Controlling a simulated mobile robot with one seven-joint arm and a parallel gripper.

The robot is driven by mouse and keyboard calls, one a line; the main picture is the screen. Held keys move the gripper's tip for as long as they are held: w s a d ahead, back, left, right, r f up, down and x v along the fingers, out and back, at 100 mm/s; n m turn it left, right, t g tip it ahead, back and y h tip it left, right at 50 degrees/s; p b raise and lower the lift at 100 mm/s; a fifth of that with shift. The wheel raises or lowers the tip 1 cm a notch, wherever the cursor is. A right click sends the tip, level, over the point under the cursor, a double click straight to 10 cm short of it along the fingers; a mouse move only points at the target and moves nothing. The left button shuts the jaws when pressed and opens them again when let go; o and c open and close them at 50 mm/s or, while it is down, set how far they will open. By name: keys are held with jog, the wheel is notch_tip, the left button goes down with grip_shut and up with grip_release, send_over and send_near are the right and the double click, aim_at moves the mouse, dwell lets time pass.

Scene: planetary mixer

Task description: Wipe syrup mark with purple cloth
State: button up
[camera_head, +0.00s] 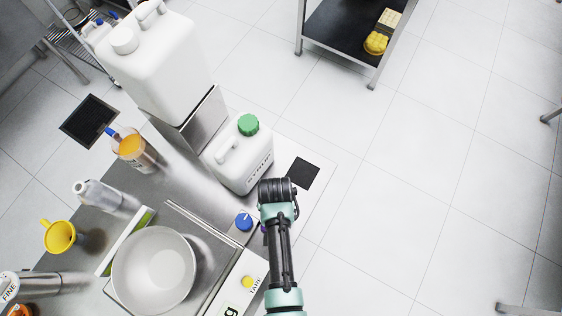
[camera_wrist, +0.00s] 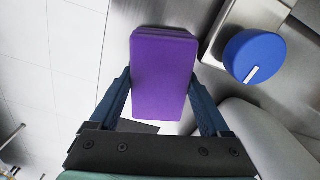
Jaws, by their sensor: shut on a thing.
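The purple cloth (camera_wrist: 163,80) shows in the wrist view as a thick, folded rectangular pad. My gripper (camera_wrist: 161,88) is shut on it, with one blue finger against each long side. The pad is over or near the steel counter (camera_wrist: 190,20); I cannot tell whether it touches the surface. In the head view my arm hides most of the gripper and cloth, with only a sliver of purple beside the blue knob (camera_head: 243,222). I cannot make out a syrup mark in either view.
A white jug with a green cap (camera_head: 240,158) stands just beyond my arm. A scale with a large bowl (camera_head: 153,268) is at the left. A bigger white canister (camera_head: 160,65), an orange bottle (camera_head: 133,148) and a yellow funnel (camera_head: 59,236) stand farther left. Open floor lies right.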

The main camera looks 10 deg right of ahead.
jog(key=shift+s+a+f, duration=0.1)
jog(key=shift+s+a, duration=0.3)
jog(key=shift+s, duration=0.25)
notch_tip(320, 180, up, 6)
jog(key=p, duration=0.5)
jog(key=shift+w+p, duration=0.1)
jog(key=shift+p, duration=0.3)
jog(key=shift+r, duration=1.55)
